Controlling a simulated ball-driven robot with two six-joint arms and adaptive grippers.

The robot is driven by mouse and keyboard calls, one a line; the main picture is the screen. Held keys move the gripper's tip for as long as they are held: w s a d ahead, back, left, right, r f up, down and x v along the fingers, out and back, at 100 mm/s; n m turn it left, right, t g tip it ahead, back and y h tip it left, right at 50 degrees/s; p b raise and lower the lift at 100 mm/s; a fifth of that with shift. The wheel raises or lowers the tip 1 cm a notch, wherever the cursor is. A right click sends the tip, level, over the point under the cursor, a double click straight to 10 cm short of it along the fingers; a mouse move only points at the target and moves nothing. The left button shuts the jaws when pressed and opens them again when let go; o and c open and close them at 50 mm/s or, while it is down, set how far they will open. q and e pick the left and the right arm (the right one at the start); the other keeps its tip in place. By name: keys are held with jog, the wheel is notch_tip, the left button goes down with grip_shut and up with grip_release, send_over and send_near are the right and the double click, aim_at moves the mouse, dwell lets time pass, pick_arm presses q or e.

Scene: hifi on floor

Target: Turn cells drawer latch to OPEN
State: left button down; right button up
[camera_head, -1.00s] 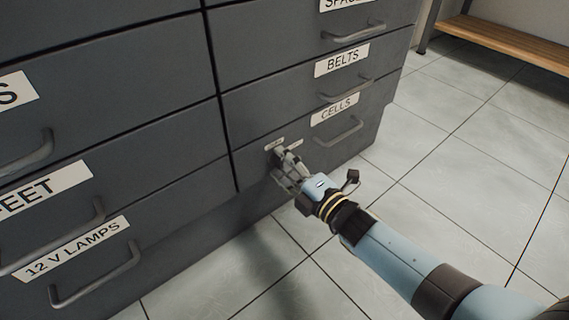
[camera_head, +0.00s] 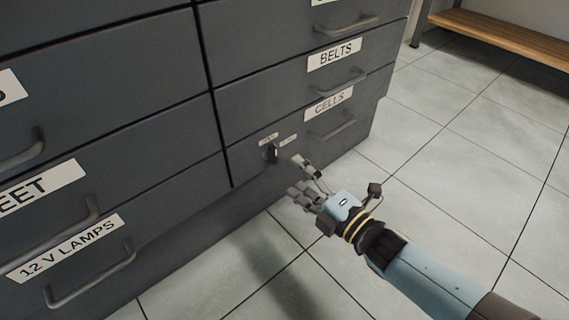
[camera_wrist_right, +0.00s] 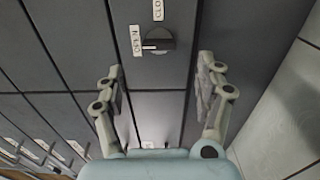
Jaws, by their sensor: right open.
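The cells drawer (camera_head: 250,162) is the bottom grey drawer of the right column, with a CELLS label (camera_head: 327,103). It looks shut. Its latch (camera_head: 272,153) is a small dark knob near the drawer's left end. In the right wrist view the latch (camera_wrist_right: 160,42) has a white mark on its left side, pointing at the OPEN label (camera_wrist_right: 137,40). The CLOSED label (camera_wrist_right: 158,9) is partly cut off above it. My right gripper (camera_head: 297,177) is open and empty, in front of the drawer and apart from the latch. My left gripper is not in view.
The BELTS drawer (camera_head: 285,92) is above, and the 12 V LAMPS drawer (camera_head: 170,194) is to the left. Bar handles, including the cells handle (camera_head: 332,127), stick out. Tiled floor (camera_head: 440,165) is clear at right. A wooden bench (camera_head: 505,33) stands at the back right.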

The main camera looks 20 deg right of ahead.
jog(key=v, duration=0.5)
dwell(0.4)
